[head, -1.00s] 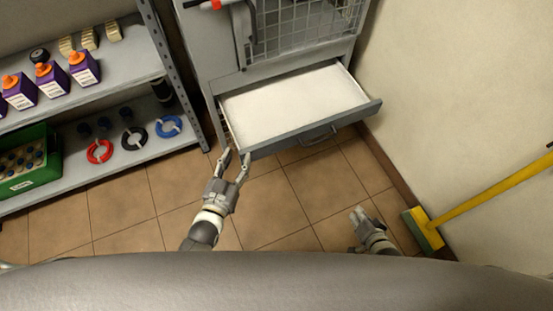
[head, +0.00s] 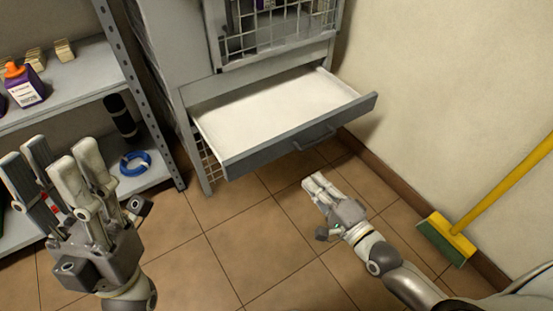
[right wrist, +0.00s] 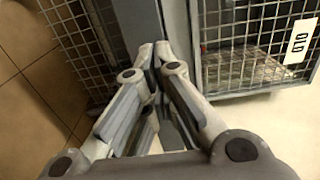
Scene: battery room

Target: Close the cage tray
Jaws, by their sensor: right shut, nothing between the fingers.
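The cage tray (head: 262,152) is a shallow drawer with a white bottom, a dark grey front panel and a bar handle (head: 314,138). It is pulled out from below the wire cage (head: 275,35) in the head view. My right gripper (head: 313,182) is shut and empty, in front of and below the tray's front, apart from the handle. The right wrist view shows its fingers (right wrist: 155,62) together before mesh panels. My left gripper (head: 55,165) is open and empty at the left, near the camera, away from the tray.
A grey shelf rack (head: 75,72) stands left of the cage, with a purple bottle (head: 24,88) and a blue ring (head: 135,163). A yellow-handled broom (head: 450,238) leans on the right wall. The tiled floor (head: 215,250) before the tray is clear.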

